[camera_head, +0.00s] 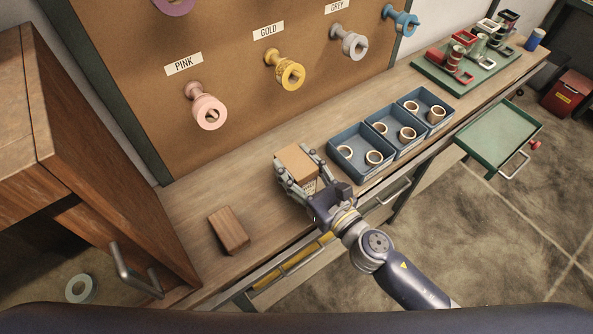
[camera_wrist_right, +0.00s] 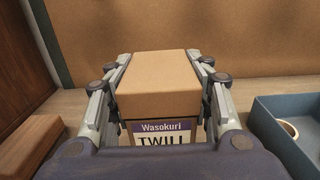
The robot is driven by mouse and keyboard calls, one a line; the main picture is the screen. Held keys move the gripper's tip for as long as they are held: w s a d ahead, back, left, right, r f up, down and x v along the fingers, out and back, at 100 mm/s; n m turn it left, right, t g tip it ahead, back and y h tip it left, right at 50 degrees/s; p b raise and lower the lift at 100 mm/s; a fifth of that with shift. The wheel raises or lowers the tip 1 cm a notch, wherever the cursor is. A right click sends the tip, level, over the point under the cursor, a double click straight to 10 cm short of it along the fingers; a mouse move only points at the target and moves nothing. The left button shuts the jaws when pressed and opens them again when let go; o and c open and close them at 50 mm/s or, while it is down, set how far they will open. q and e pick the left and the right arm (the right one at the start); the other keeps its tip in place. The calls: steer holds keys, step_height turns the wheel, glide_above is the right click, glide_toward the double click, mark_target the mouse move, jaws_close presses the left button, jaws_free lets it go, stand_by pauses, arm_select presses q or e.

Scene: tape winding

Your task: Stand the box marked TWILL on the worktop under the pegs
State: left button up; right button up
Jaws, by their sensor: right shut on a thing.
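The box marked TWILL (camera_head: 296,160) is a tan carton. In the right wrist view the box (camera_wrist_right: 158,96) shows its plain top and a front label reading "Wasokuri TWILL". My right gripper (camera_head: 300,178) is shut on it, with a finger on each side, seen also in the right wrist view (camera_wrist_right: 160,90). The box is upright at the worktop (camera_head: 190,205), in front of the pegboard; whether its base touches the wood is hidden. The pegs hold a pink spool (camera_head: 208,112), a gold spool (camera_head: 290,75), a grey spool (camera_head: 353,45) and a blue one (camera_head: 405,22). My left gripper is not in view.
A brown wooden block (camera_head: 228,230) lies left of the box. Blue bins (camera_head: 362,172) with tape rings stand close on its right. A green tray (camera_head: 430,75) holds parts farther right. A green drawer (camera_head: 500,135) stands open. A wooden cabinet (camera_head: 85,150) is at left.

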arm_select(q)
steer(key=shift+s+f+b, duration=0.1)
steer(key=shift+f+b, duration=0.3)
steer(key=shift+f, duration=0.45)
arm_select(e)
steer(key=shift+f, duration=1.45)
steer(key=shift+f, duration=0.2)
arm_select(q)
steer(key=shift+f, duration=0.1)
arm_select(e)
steer(key=o, duration=1.1)
steer(key=shift+o, duration=0.2)
steer(key=shift+r, duration=0.1)
steer(key=shift+r, duration=0.15)
steer(key=shift+s+d, duration=0.2)
steer(key=shift+s, duration=0.1)
arm_select(q)
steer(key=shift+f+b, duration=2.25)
steer(key=shift+b, duration=0.2)
arm_select(e)
steer(key=v, duration=1.1)
steer(key=shift+s, duration=0.2)
